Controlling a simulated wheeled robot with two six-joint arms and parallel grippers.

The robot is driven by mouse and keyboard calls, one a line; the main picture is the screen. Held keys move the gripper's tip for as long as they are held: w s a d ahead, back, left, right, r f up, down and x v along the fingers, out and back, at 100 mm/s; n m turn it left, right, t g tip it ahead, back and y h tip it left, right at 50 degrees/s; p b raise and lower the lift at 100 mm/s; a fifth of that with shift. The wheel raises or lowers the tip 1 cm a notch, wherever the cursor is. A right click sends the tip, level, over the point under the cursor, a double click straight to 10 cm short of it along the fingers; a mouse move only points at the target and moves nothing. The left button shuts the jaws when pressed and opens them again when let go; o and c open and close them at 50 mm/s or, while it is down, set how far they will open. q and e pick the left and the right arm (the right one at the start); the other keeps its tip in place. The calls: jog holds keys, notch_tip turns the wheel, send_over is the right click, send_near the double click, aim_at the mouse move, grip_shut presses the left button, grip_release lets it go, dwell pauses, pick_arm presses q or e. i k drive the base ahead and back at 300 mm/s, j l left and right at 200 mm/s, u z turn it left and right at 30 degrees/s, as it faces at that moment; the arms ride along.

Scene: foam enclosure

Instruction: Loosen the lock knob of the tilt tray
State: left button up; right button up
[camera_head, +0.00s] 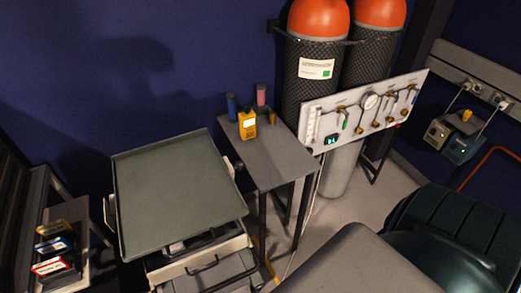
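The tilt tray, a flat grey-green tray with a low rim (122,205), sits on top of a pale drawer cart (175,272) left of centre. It looks slightly slanted in the picture; I cannot tell its real tilt. Dark parts (190,243) show just below its front edge, above a drawer with a black handle (203,264). I cannot make out the lock knob; it may be among these parts or hidden under the tray. Neither of my grippers is in view.
A small grey table (275,165) with a yellow meter (247,125) stands close right of the tray. Behind it are orange-topped cylinders (318,18) and a white gauge panel (360,110). A shelf with coloured boxes (55,245) is at left. A dark green ribbed object (440,235) fills the lower right.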

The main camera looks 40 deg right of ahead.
aim_at(240, 166)
jog(key=k+l, duration=0.1)
jog(key=l, duration=0.8)
jog(key=k+l, duration=0.15)
jog(key=l, duration=0.3)
jog(key=k+l, duration=0.1)
jog(key=l, duration=0.8)
jog(key=k+u, duration=0.05)
